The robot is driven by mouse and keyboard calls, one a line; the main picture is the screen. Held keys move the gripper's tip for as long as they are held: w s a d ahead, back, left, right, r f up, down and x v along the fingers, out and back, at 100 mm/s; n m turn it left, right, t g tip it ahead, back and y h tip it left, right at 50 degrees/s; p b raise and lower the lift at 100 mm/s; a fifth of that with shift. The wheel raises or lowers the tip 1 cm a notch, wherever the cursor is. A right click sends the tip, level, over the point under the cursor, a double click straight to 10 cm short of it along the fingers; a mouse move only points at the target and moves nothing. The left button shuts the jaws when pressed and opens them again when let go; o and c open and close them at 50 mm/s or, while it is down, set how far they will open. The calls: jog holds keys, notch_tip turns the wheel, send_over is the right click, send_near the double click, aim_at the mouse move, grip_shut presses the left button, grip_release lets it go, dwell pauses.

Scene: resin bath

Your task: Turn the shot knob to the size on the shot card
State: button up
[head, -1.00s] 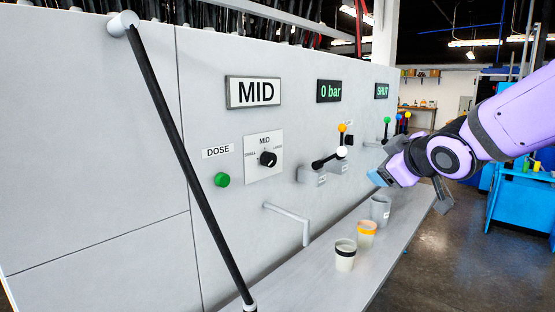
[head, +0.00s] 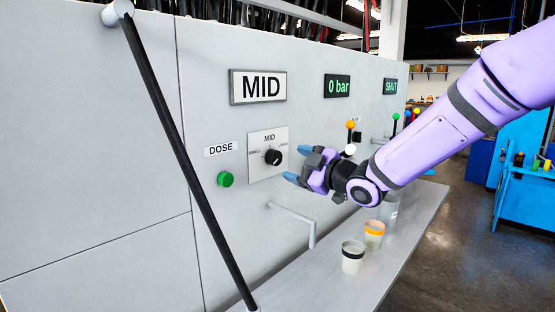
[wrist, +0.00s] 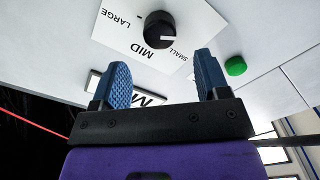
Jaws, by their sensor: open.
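The black shot knob (head: 273,157) sits on a white plate (head: 259,165) marked SMALL, MID and LARGE. In the wrist view the knob (wrist: 160,28) carries a white mark on its side towards SMALL and MID; its exact setting is hard to read. A framed card reading MID (head: 258,87) hangs above the plate; in the wrist view it is partly hidden behind my fingers. My gripper (head: 298,164) is open and empty, just right of the knob in the head view. Its two blue fingers point at the panel and stand apart from the knob.
A green DOSE button (head: 226,179) is left of the plate. A black diagonal bar (head: 184,160) crosses the panel's left side. A spout (head: 290,213) juts out below the knob. Cups (head: 353,257) stand on the ledge (head: 318,285). Levers (head: 350,137) are behind my gripper.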

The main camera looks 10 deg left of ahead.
aim_at(278, 159)
jog(key=x, duration=0.7)
jog(key=shift+w, duration=0.1)
jog(key=c, duration=0.9)
